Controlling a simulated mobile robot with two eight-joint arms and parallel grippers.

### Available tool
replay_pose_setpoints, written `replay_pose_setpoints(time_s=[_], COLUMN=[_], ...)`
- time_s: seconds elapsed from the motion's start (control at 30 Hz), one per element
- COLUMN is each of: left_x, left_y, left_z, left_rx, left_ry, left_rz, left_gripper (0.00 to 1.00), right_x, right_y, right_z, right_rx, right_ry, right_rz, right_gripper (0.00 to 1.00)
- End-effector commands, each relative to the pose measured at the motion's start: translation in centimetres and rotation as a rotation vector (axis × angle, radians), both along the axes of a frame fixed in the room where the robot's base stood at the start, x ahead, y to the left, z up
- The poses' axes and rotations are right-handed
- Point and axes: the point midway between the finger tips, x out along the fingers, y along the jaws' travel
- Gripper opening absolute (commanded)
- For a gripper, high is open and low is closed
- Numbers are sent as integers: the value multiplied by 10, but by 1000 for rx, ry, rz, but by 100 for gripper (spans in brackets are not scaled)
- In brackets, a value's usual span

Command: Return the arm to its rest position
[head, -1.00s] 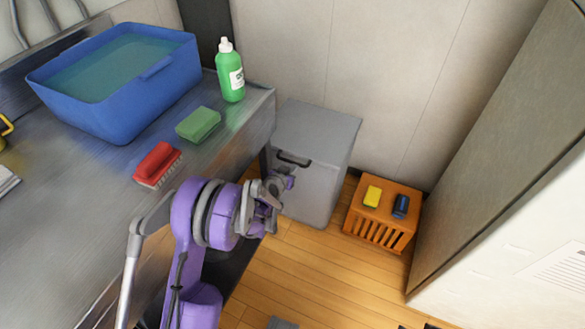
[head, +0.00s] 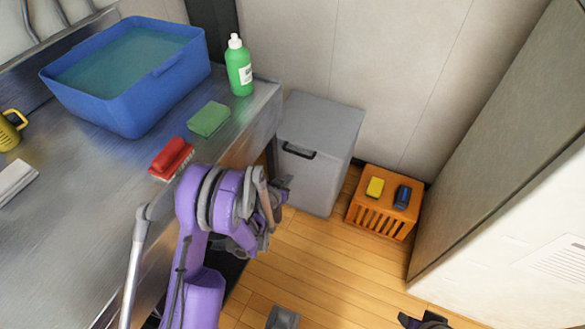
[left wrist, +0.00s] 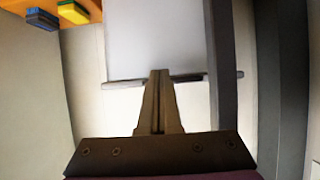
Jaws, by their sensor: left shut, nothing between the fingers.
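My left arm reaches in from the lower left of the head view, beside the metal counter. Its gripper (head: 282,188) is small and partly hidden there, in front of the grey cabinet (head: 320,130). In the left wrist view the left gripper (left wrist: 160,76) has its two fingers pressed together with nothing between them. A pale panel lies beyond the fingertips. A dark part at the bottom edge of the head view looks like my right gripper (head: 425,321); it is mostly cut off, so its jaws cannot be made out.
The counter (head: 75,205) carries a blue water-filled basin (head: 135,105), a green bottle (head: 238,70), a green sponge (head: 208,119) and a red brush (head: 171,158). An orange slatted crate (head: 378,220) holds a yellow item (head: 375,187) and a dark blue item (head: 402,196). Open wooden floor (head: 325,265) lies between.

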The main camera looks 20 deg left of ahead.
Motion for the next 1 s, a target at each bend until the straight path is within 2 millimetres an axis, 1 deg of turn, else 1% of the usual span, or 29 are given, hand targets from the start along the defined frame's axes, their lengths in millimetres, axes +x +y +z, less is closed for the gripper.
replay_pose_setpoints(time_s=[0.1,0.27,0.37,0.47,0.53,0.6,0.67,0.77,0.87,0.97,1.0], left_x=[-6,-7,-9,-16,-26,-39,-53,-79,-110,-145,-159], left_y=[0,-1,-8,-22,-33,-45,-54,-67,-78,-86,-88], left_z=[-3,-1,11,33,53,72,87,109,128,143,148], left_rx=[0,-1,-8,-19,-30,-38,-45,-52,-55,-54,-52], left_ry=[0,3,22,64,105,150,189,257,325,394,420], left_rz=[0,-3,-14,-37,-54,-69,-78,-90,-94,-90,-86], left_gripper=[0,0,0,0,0,0,0,0,0,0,0], right_x=[0,0,0,0,0,0,0,0,0,0,0], right_y=[0,0,0,0,0,0,0,0,0,0,0], right_z=[0,0,0,0,0,0,0,0,0,0,0], right_rx=[0,0,0,0,0,0,0,0,0,0,0], right_ry=[0,0,0,0,0,0,0,0,0,0,0], right_rz=[0,0,0,0,0,0,0,0,0,0,0], right_gripper=[47,47,47,47,47,47,47,47,47,47,47])
